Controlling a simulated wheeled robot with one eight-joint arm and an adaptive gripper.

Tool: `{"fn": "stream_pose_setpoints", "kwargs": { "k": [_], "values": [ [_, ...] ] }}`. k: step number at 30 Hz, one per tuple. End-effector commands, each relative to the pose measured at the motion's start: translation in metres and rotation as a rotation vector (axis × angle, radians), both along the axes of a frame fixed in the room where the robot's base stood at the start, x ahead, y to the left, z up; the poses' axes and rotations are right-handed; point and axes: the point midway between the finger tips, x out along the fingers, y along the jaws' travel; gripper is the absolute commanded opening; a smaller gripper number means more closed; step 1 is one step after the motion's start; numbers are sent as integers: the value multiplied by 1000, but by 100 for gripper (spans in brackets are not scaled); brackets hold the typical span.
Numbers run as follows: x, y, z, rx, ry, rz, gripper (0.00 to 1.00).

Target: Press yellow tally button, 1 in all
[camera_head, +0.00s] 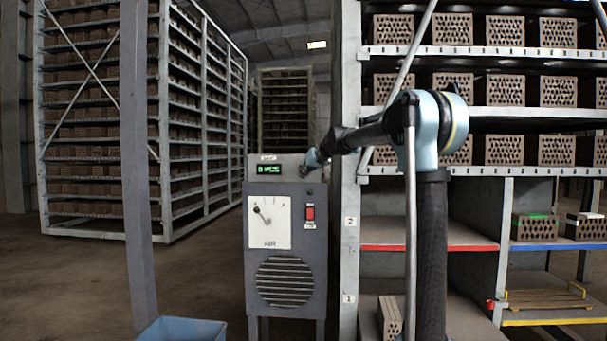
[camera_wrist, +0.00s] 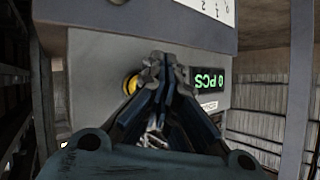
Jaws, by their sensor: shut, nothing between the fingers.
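The yellow button (camera_wrist: 131,84) sits on the grey face of the counter box in the wrist view, just left of my fingers and partly covered by them. My gripper (camera_wrist: 165,60) is shut and empty, its fingertips close to that face beside the button; I cannot tell whether they touch anything. The green display (camera_wrist: 211,82) reads 0 PCS, upside down, right of the fingers. In the head view the display (camera_head: 275,170) is on top of the dark cabinet (camera_head: 285,230), with my gripper (camera_head: 307,168) at its right side. The button is not visible there.
The cabinet carries a white dial panel (camera_head: 269,222), a red switch (camera_head: 310,213) and a round grille. A shelf post (camera_head: 349,220) stands close on its right. Brick racks fill the right and back left. A blue bin (camera_head: 182,330) is at the lower left.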

Motion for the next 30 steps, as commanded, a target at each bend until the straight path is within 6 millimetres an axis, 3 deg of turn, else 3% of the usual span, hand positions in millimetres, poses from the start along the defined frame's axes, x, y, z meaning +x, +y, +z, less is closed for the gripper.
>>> {"fn": "stream_pose_setpoints", "kwargs": {
  "k": [30],
  "values": [
    [8,0,0,0,0,0,0]
  ]
}}
